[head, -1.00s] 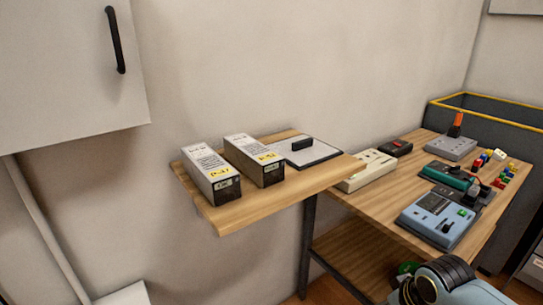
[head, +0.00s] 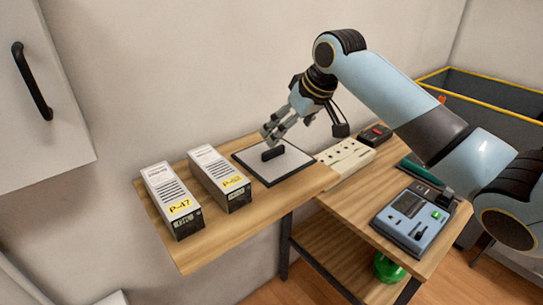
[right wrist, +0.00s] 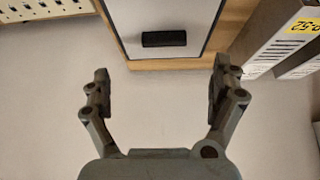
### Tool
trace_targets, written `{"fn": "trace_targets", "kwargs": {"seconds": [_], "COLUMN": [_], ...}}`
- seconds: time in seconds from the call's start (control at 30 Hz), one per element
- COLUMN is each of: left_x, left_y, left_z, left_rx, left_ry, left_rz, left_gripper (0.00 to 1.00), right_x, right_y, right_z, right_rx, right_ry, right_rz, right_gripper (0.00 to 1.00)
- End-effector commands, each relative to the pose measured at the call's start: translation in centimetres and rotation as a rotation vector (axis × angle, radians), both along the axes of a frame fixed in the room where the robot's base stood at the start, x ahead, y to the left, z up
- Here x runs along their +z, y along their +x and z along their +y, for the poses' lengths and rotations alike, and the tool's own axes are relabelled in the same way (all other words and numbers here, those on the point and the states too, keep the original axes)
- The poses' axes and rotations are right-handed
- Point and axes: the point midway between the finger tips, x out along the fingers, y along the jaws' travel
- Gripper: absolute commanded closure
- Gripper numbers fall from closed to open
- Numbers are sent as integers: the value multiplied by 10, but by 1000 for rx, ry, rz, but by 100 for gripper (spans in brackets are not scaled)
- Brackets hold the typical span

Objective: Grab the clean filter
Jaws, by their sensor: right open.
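A flat pale panel (head: 290,163) with a dark rim and a black bar handle (head: 273,153) lies on the wooden shelf; it looks like the filter. My right gripper (head: 274,136) is open and empty, just behind and above the handle in the head view, not touching it as far as I can tell. In the right wrist view the panel (right wrist: 160,17) and its handle (right wrist: 164,39) show ahead of the spread fingers (right wrist: 161,72), roughly centred between them. My left gripper is out of view.
Two upright boxes, P-47 (head: 172,202) and P-52 (head: 219,180), stand left of the panel on the shelf (head: 245,222). A cream power strip (head: 345,158) lies to its right. A blue-grey device (head: 413,219) sits on the workbench. A cabinet hangs at upper left.

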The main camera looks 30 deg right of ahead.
Motion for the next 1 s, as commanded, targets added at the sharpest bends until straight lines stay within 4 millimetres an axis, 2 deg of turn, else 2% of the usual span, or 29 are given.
{"fn": "trace_targets", "kwargs": {"seconds": [0.1, 0.37, 0.63, 0.9, 0.93, 1.0], "left_x": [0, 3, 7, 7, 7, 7], "left_y": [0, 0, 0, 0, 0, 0], "left_z": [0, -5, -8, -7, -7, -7], "left_rx": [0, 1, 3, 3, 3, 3], "left_ry": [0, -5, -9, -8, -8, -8], "left_rz": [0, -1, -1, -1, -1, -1], "left_gripper": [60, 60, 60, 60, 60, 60], "right_x": [-17, -38, -71, -75, -75, -75], "right_y": [10, 22, 42, 44, 44, 44], "right_z": [2, 6, 11, 11, 11, 11], "right_rx": [-1, 0, 1, 1, 1, 1], "right_ry": [3, 2, 0, -2, -2, -2], "right_rz": [1, 1, 1, 0, 0, 0], "right_gripper": [6, 6, 6, 6, 7, 16]}}
